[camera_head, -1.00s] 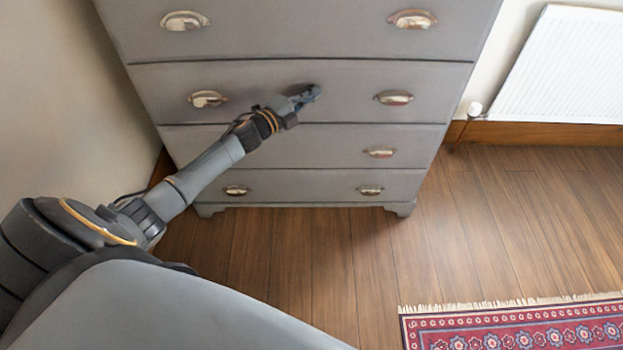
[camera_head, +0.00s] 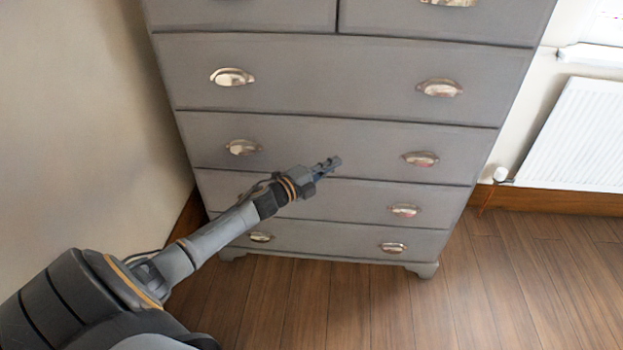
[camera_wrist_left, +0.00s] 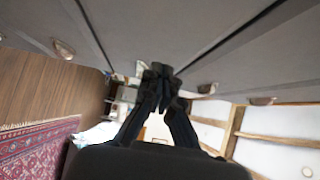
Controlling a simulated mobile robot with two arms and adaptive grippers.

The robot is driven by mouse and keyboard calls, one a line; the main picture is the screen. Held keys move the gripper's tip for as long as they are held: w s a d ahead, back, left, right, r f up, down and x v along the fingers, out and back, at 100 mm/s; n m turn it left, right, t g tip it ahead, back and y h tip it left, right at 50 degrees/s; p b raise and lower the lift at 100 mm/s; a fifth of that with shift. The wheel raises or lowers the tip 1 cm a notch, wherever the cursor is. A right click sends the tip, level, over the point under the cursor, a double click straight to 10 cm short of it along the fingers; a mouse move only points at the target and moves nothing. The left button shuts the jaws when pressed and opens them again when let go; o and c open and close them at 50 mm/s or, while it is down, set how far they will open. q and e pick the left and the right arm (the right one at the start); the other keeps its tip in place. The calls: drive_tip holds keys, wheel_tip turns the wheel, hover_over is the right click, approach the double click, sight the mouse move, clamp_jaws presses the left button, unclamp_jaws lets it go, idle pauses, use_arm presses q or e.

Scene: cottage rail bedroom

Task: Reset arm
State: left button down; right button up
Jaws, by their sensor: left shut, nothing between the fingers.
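My left arm comes in from the lower left in the head view. Its gripper (camera_head: 329,165) is shut and empty, in front of the grey chest of drawers (camera_head: 310,78). In the left wrist view the two dark fingers (camera_wrist_left: 160,88) meet at their tips with nothing between them. The drawer fronts run close along the top of that view; whether the gripper touches them I cannot tell. My right gripper is in neither view.
All visible drawers look closed, with metal cup handles such as this one (camera_head: 439,88). A white radiator (camera_head: 580,135) is on the wall at right. Wooden floor (camera_head: 480,300) is clear in front. A red patterned rug (camera_wrist_left: 38,155) shows in the left wrist view.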

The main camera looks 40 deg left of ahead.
use_arm(q)
drive_tip(key=v, duration=0.7)
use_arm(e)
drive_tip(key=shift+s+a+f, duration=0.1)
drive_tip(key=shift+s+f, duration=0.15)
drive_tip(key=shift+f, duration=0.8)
use_arm(q)
drive_tip(key=shift+d, duration=0.15)
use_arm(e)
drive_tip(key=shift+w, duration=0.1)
